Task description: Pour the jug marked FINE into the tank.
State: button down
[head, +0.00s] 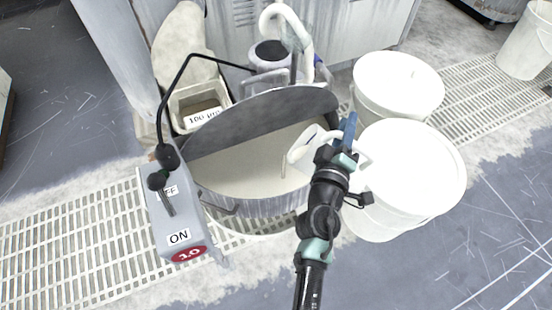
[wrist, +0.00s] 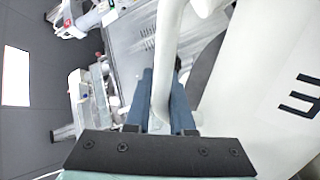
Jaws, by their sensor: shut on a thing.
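The tank (head: 245,203) is a round grey metal vessel holding cream liquid, with a grey half-lid raised at its back. My gripper (head: 349,130) is above the tank's right rim. Its blue fingers are shut on the handle (wrist: 165,60) of a white jug (head: 303,143). The jug looks tilted over the tank's right side. A thin pale vertical line (head: 283,166) shows below its left end; I cannot tell surely whether it is a stream. In the wrist view the jug's body (wrist: 245,85) fills the right side, with part of a black letter, like an E; the full word is hidden.
Two white lidded buckets (head: 412,165) (head: 398,80) stand right of the tank. A grey control box (head: 167,222) marked ON stands at its left front. A container marked 100 µm (head: 199,108) and a white curved pipe (head: 303,35) are behind. Floor grating surrounds them.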

jog(key=shift+w+a+r+n+b, duration=0.1)
jog(key=shift+w+a+n+b, duration=0.2)
jog(key=shift+a+n, duration=0.3)
jog(key=shift+w+a+r+n+b, duration=0.15)
jog(key=shift+w+a+n, duration=0.1)
jog(key=shift+a+n, duration=0.3)
dwell(2.3)
